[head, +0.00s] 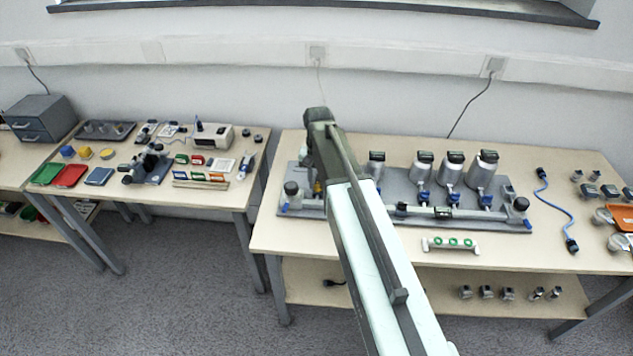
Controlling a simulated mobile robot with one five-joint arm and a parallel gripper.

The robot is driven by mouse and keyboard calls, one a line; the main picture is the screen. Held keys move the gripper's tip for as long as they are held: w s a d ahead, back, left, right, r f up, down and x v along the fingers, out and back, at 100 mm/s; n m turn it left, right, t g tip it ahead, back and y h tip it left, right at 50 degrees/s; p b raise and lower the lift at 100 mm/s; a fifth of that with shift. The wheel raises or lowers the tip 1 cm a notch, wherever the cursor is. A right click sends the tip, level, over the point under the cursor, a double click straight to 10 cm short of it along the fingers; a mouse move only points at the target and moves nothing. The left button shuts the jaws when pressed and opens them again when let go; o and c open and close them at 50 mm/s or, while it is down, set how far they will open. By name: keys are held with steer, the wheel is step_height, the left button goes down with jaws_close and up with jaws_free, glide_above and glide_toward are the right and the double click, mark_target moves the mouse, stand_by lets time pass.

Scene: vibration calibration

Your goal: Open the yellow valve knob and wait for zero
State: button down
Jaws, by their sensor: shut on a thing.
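The grey manifold plate (470,221) lies on the right-hand table, with pipes and several gauge heads on it. A small yellow spot, the yellow valve knob (318,187), shows at its left part, just left of my pale arm link. My gripper (317,178) reaches down onto it from above and is shut on it; the fingers are small and mostly hidden by my dark wrist. Several grey gauges with dark displays, such as this one (483,170), stand along the back of the plate. Their readings are too small to tell.
A white strip with green round marks (450,244) lies in front of the plate. A blue cable (557,205) and an orange tray (622,217) lie to the right. The left table (215,200) holds trays and small tools. A gap separates the tables.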

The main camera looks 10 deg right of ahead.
mark_target(317, 184)
steer(key=shift+w, duration=0.1)
steer(key=c, duration=1.1)
jaws_free()
steer(key=shift+c, duration=0.2)
steer(key=shift+r, duration=0.1)
step_height(317, 184, up, 8)
steer(key=p, duration=0.8)
steer(key=shift+a+f, duration=0.1)
steer(key=shift+f, duration=0.1)
